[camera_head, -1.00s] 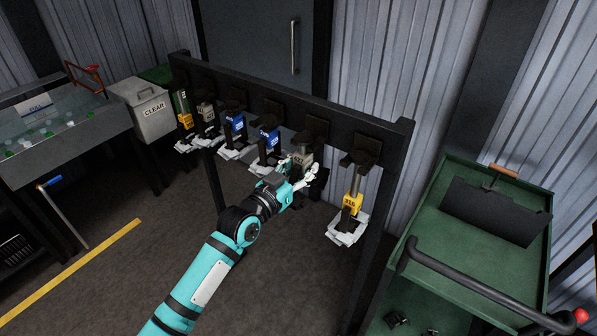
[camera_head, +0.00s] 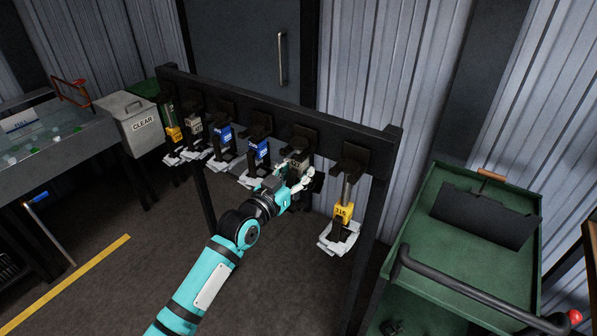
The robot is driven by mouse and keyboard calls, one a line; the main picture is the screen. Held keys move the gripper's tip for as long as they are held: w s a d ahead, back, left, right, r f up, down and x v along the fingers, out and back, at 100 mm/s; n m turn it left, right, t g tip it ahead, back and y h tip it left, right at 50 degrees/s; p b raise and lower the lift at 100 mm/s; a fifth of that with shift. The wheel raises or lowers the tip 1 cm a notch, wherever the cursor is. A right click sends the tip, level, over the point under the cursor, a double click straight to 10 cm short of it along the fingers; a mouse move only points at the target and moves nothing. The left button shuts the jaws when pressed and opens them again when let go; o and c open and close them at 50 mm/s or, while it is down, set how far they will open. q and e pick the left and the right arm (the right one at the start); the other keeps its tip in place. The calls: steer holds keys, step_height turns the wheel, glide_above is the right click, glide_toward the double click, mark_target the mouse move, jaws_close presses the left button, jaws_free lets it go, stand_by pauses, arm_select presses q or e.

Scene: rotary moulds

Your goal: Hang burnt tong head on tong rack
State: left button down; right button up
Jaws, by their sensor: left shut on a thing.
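The dark tong rack (camera_head: 365,136) stands across the middle with a row of hooks. My left gripper (camera_head: 298,177) is up at the fifth hook from the left, shut on a tong head (camera_head: 299,158) with a grey block. This head is upright just under the hook bracket (camera_head: 302,136); I cannot tell whether it rests on the hook. My gripper hides its lower part. Other tong heads hang on the rack: a yellow one marked 316 (camera_head: 343,211) to the right, blue ones (camera_head: 258,149) and several more to the left. My right gripper is not in view.
A green cart (camera_head: 455,255) with a dark plate and black handle stands at the right. A grey bin marked CLEAR (camera_head: 141,124) and a sink-like tub (camera_head: 50,160) stand at the left. A dark door is behind the rack. The floor in front is clear.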

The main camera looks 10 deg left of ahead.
arm_select(q)
steer(key=shift+f, duration=0.25)
stand_by(0.3)
steer(key=c, duration=0.8)
jaws_free()
steer(key=shift+s, duration=0.1)
steer(key=shift+c, duration=0.2)
steer(key=shift+f, duration=0.25)
steer(key=v, duration=1.2)
steer(key=s+a+f+n+g+y, duration=0.1)
steer(key=s+a+f+g+y, duration=0.15)
steer(key=f, duration=0.95)
steer(key=s+a+f+n+g+y+b, duration=0.1)
steer(key=s+f+g, duration=0.15)
steer(key=f, duration=1.05)
steer(key=s+a+f+g+y, duration=0.1)
steer(key=s+a+f+g, duration=0.15)
steer(key=f, duration=0.95)
steer(key=s+f+g+y, duration=0.1)
steer(key=s+f+g, duration=0.3)
steer(key=s+f, duration=1.4)
steer(key=s+f+g, duration=0.2)
steer(key=s+f, duration=0.1)
steer(key=s, duration=0.7)
steer(key=s+d+f+g+b, duration=0.1)
steer(key=s+f+g, duration=0.1)
steer(key=s, duration=0.8)
steer(key=shift+s+d+f+y, duration=0.2)
steer(key=shift+s+f+y, duration=0.2)
steer(key=shift+f, duration=0.3)
